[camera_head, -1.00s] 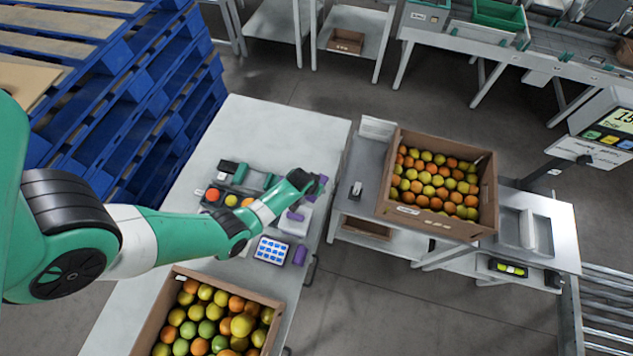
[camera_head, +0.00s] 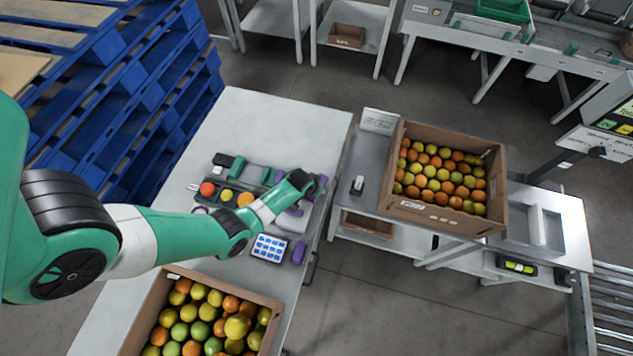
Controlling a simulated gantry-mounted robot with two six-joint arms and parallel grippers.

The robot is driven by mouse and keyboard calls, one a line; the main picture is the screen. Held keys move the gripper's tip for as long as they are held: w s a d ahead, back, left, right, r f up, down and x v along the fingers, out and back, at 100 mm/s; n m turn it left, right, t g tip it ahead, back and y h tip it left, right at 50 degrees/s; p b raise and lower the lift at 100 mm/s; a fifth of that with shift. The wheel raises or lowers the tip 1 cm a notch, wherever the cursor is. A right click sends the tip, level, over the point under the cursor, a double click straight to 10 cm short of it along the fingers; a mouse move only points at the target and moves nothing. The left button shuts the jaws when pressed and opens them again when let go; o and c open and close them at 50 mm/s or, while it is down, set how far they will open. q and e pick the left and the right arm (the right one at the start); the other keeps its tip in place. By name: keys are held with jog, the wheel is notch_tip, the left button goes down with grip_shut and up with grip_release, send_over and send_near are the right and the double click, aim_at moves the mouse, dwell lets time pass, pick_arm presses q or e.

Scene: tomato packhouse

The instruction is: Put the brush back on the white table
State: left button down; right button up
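The white table (camera_head: 305,128) runs from the top middle down to the lower left. My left arm reaches over it from the left, and its gripper (camera_head: 315,186) is above the table's right side. The fingers are small and partly hidden by the wrist, so I cannot tell if they are open or shut, or hold anything. A small black and white item (camera_head: 357,185), possibly the brush, lies on the grey side table (camera_head: 362,157), right of the gripper and apart from it. My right gripper is not in view.
On the white table are a dark tray with tomatoes (camera_head: 227,195), a blue and white sample card (camera_head: 269,248), a purple block (camera_head: 299,253) and a tomato crate (camera_head: 268,300). Another tomato crate (camera_head: 440,217) stands on the grey table. The white table's far end is clear.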

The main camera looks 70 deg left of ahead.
pick_arm(q)
jog(key=shift+f, duration=0.15)
jog(key=shift+c, duration=1.3)
grip_release()
jog(key=c, duration=0.3)
notch_tip(320, 180, up, 7)
jog(key=p, duration=0.6)
jog(key=shift+p, duration=0.35)
